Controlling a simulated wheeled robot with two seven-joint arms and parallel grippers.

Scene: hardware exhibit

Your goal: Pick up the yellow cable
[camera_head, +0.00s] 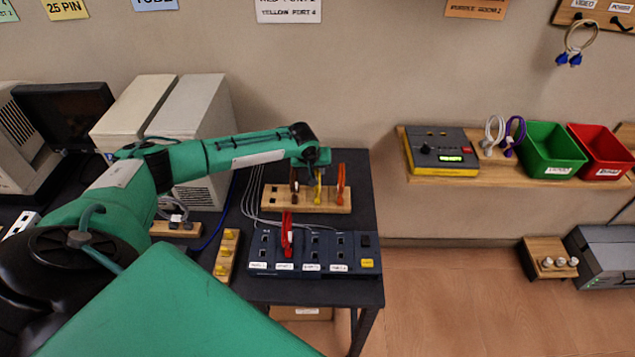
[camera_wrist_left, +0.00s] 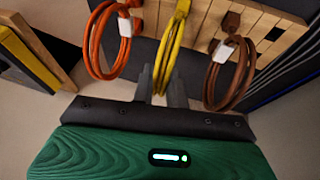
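The yellow cable (camera_head: 318,187) hangs as a loop on the wooden rack (camera_head: 270,205), between a brown cable and an orange cable. It also shows in the left wrist view (camera_wrist_left: 172,45). My left gripper (camera_wrist_left: 162,88) is open, its two dark fingers on either side of the lower part of the yellow loop. I cannot tell whether they touch it. In the head view my left gripper (camera_head: 316,160) is just above the rack and mostly hidden by its own wrist. My right gripper is not in view.
The orange cable (camera_wrist_left: 108,40) and brown cable (camera_wrist_left: 227,72) hang close on both sides. A red cable (camera_head: 287,236) stands at the dark port panel (camera_head: 310,268) in front of the rack. A wall shelf (camera_head: 490,172) with red and green bins is at right.

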